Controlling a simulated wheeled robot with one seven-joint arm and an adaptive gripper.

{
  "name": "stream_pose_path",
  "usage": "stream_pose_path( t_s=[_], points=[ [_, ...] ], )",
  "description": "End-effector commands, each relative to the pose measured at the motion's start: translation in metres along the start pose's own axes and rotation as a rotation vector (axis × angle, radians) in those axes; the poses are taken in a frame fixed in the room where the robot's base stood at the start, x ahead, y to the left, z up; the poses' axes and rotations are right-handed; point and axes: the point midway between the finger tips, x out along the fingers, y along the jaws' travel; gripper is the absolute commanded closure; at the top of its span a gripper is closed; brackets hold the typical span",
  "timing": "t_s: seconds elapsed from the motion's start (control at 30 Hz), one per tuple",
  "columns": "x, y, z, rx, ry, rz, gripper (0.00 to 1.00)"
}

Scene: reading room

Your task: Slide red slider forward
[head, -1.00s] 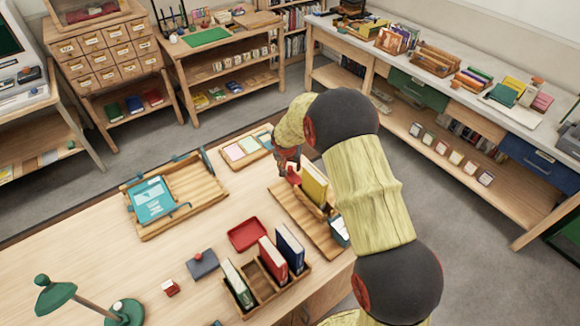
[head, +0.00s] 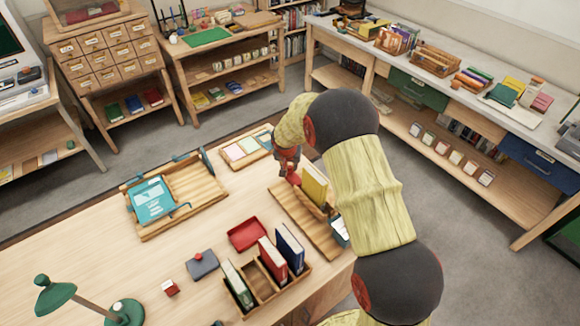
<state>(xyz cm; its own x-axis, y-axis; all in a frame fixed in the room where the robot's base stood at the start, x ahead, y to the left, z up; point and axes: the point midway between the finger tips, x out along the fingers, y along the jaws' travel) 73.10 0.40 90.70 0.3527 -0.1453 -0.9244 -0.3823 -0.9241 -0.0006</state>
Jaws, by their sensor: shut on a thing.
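The red slider (head: 294,178) shows as a small red piece at the far end of a wooden tray (head: 318,233) on the table, beside an upright yellow book (head: 314,184). My gripper (head: 288,172) is over that end of the tray, shut on the red slider. The fingertips are small and dark here, and part of the slider is hidden behind them. My arm covers the right side of the tray.
A wooden rack (head: 262,288) with upright books and a red tray (head: 247,234) stand nearer. A wooden stand with a teal booklet (head: 152,201) is to the left. Bare tabletop lies left of the tray.

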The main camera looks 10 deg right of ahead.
Motion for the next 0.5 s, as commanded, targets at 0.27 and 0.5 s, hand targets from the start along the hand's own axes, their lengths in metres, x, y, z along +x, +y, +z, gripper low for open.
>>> stream_pose_path(
  t_s=[0.27,0.5],
  points=[
    [-0.001,0.001,0.001,0.000,0.001,-0.001,1.00],
    [-0.004,0.016,0.014,0.002,0.002,0.000,1.00]
  ],
)
